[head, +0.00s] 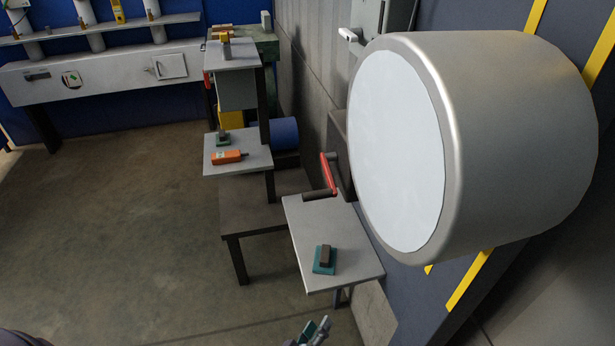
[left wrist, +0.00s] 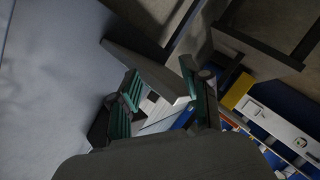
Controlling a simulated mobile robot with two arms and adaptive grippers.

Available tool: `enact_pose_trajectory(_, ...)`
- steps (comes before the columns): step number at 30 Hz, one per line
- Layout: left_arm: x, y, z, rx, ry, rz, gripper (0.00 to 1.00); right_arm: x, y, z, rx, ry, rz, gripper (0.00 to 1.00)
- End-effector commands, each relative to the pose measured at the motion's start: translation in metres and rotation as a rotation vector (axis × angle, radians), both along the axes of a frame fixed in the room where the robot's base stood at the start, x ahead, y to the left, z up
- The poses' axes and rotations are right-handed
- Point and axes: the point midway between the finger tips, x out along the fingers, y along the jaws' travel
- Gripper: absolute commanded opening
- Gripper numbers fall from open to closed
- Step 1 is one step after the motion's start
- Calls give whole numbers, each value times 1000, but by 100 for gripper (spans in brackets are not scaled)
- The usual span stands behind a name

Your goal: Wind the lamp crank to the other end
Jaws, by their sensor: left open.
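The crank (head: 328,174) is a red arm with a dark handle (head: 318,194), low on the wall beside a dark box, left of the big lamp. The lamp (head: 395,150) is a large grey cylinder with a pale round face, at the right. My left gripper (head: 316,332) shows at the bottom edge of the head view, well below the crank and apart from it. In the left wrist view its green-padded fingers (left wrist: 163,95) are spread, with nothing held between them. I cannot make out the crank in that view. My right gripper is not seen.
A small grey shelf (head: 345,228) with a green-based block (head: 324,259) stands between the left gripper and the crank. Another shelf (head: 255,161) holds an orange device (head: 228,157). A grey wall (head: 310,75) runs behind. The floor (head: 110,210) at left is clear.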

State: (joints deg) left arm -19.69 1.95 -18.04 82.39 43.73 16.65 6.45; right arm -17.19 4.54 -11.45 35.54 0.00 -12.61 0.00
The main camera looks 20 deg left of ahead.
Motion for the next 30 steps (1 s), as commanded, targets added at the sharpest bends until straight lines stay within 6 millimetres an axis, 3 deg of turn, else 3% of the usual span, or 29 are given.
enact_pose_trajectory(1, 14, 0, 63, -106, -89, 66, 48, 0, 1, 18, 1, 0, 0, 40)
enact_pose_trajectory(3, 27, 6, 127, -255, -194, 154, 48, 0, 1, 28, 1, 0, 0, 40)
enact_pose_trajectory(6, 33, 19, 197, -437, -303, 254, 48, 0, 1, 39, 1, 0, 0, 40)
enact_pose_trajectory(9, 34, 29, 240, -566, -368, 319, 48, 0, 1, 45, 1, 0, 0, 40)
enact_pose_trajectory(12, 34, 35, 258, -627, -395, 350, 48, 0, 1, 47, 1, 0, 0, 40)
enact_pose_trajectory(17, 47, 39, 263, -639, -402, 356, 48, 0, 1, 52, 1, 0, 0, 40)
enact_pose_trajectory(30, 135, 56, 274, -634, -400, 353, 48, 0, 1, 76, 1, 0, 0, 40)
